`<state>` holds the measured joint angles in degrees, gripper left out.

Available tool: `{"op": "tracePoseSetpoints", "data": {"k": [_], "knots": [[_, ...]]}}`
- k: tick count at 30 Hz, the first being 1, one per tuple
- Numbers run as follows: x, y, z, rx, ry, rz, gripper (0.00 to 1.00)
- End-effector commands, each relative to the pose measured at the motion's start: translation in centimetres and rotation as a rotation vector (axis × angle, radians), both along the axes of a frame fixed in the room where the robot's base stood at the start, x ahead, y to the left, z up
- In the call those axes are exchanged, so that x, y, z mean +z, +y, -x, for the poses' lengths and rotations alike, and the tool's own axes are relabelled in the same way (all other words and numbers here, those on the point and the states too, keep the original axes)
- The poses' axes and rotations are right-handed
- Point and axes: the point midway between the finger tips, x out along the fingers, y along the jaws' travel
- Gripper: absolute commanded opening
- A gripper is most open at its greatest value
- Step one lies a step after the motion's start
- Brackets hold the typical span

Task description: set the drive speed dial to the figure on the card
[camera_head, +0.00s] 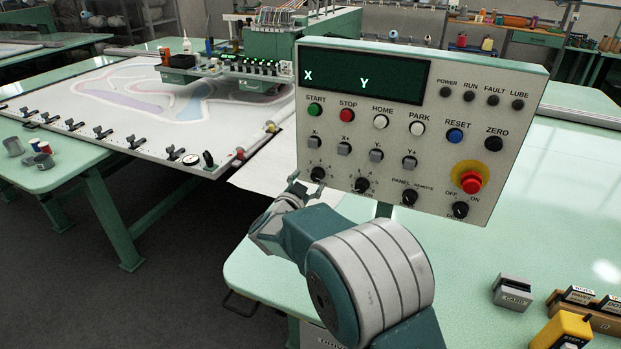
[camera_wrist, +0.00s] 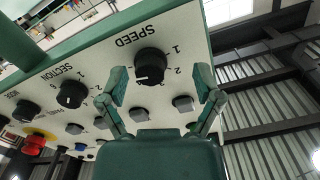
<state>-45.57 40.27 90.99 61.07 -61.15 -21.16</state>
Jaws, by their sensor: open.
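The black speed dial (camera_wrist: 152,66) is on the panel under the word SPEED, seen turned over in the wrist view. Its white mark points to the lower left there; I cannot tell which figure it meets. The same dial (camera_head: 318,173) is at the panel's lower left in the head view. My gripper (camera_wrist: 165,92) is open, with its fingers in front of the panel on either side of the dial in the picture; contact is unclear. My gripper (camera_head: 298,186) is partly blurred against the arm in the head view. A grey holder marked CARD (camera_head: 513,291) is on the table; no figure is readable.
The control panel (camera_head: 440,75) carries a red emergency button (camera_head: 471,182), a section dial (camera_head: 362,185) and several buttons. A yellow box (camera_head: 566,331) and a wooden rack (camera_head: 597,318) are at the lower right. The table (camera_head: 560,200) right of the panel is clear.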

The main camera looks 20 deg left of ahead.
Motion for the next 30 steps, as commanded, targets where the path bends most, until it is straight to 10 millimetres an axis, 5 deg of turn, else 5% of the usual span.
{"op": "tracePoseSetpoints", "data": {"k": [13, 19, 30], "knots": [[0.1, -0.3, -1.6, 0.000, 0.000, -0.001, 0.83], [0.1, -0.2, -1.6, 0.000, 0.000, 0.000, 0.00], [0.0, -0.1, -1.6, 0.004, 0.003, 0.023, 0.00]]}}
